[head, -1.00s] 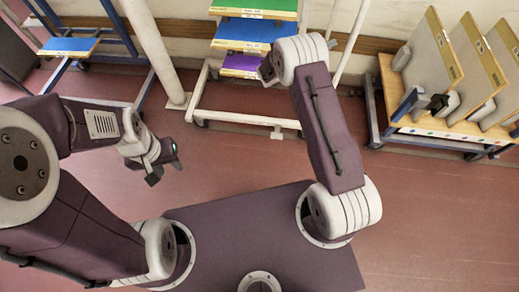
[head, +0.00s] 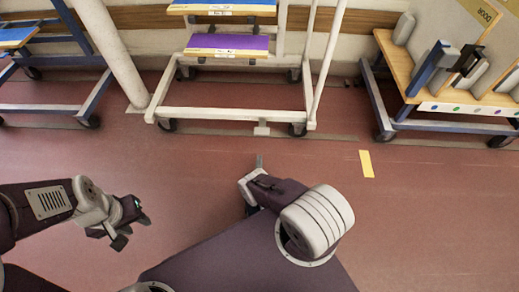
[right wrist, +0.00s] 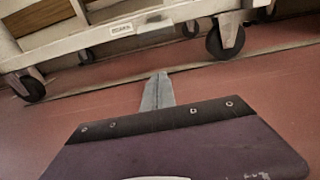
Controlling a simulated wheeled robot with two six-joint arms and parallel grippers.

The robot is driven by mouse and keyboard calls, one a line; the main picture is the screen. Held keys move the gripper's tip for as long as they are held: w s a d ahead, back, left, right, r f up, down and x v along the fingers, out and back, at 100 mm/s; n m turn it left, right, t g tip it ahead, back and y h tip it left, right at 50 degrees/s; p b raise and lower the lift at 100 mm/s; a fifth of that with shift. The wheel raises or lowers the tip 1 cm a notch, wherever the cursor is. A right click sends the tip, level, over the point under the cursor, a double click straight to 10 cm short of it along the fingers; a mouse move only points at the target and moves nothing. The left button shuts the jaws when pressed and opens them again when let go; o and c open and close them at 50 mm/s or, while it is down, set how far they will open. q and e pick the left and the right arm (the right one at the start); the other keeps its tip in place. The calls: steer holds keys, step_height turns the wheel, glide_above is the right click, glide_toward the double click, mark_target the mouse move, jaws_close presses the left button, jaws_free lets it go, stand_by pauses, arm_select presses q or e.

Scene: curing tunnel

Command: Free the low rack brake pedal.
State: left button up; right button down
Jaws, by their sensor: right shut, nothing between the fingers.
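A low white-framed rack (head: 230,115) stands on casters against the wall, and its frame also shows in the right wrist view (right wrist: 120,30). A small pale tab, apparently the brake pedal (head: 262,129), hangs from its front bottom bar, left of the front right caster. Whether it is pressed down is too small to tell. My right gripper (head: 259,160) points at the rack, a short way in front of the tab and apart from it. Its fingers are shut and empty in the right wrist view (right wrist: 158,88). My left gripper (head: 132,230) is open and empty at the lower left.
A blue-framed rack (head: 60,108) stands at the left and a wooden-topped cart (head: 440,110) with panels at the right. A white post (head: 115,50) stands left of the low rack. A yellow floor strip (head: 366,163) lies at the right. The red floor before the rack is clear.

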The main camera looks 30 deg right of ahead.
mark_target(262, 127)
steer(key=b+x, duration=0.1)
steer(key=x, duration=0.2)
steer(key=b+x, duration=0.4)
steer(key=x, duration=0.1)
steer(key=shift+w+d+f, duration=0.15)
steer(key=shift+d+f, duration=0.1)
steer(key=shift+f, duration=0.15)
steer(key=shift+w+d+r, duration=0.35)
steer(key=shift+w+r, duration=0.05)
steer(key=shift+w, duration=0.2)
steer(key=r, duration=0.2)
steer(key=shift+s+a+r+p, duration=0.25)
steer(key=shift+s+r+p, duration=0.05)
steer(key=shift+s, duration=0.1)
steer(key=shift+s+a+r, duration=0.1)
steer(key=shift+s+r, duration=0.1)
steer(key=shift+r, duration=0.35)
